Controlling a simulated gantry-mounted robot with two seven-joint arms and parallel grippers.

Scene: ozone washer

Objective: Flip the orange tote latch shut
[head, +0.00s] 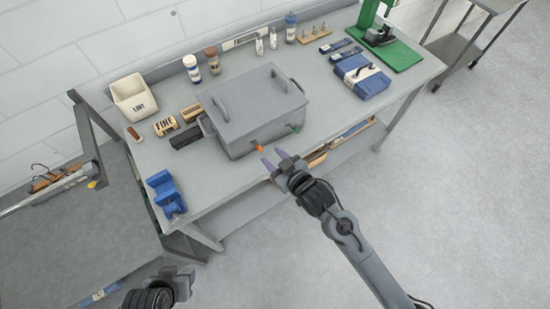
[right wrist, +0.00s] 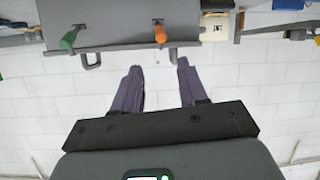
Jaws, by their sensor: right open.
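The grey tote (head: 252,108) sits closed on the workbench, with two handles on its lid. Its orange latch (head: 258,148) sticks out from the front face, left of a green latch (head: 295,129). My right gripper (head: 273,158) is open and empty, just in front of the orange latch and apart from it. In the right wrist view the picture is upside down; the orange latch (right wrist: 160,33) lies beyond the gap between my fingertips (right wrist: 158,66), and the green latch (right wrist: 68,40) is to the left. My left gripper (head: 186,282) is low at the bottom left, its fingers unclear.
The workbench (head: 225,187) has a bare strip along its front edge. A blue holder (head: 166,195), a white bin (head: 133,97) and a small FINE box (head: 165,126) stand left of the tote. A blue case (head: 362,80) and a green stand (head: 398,55) are to the right.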

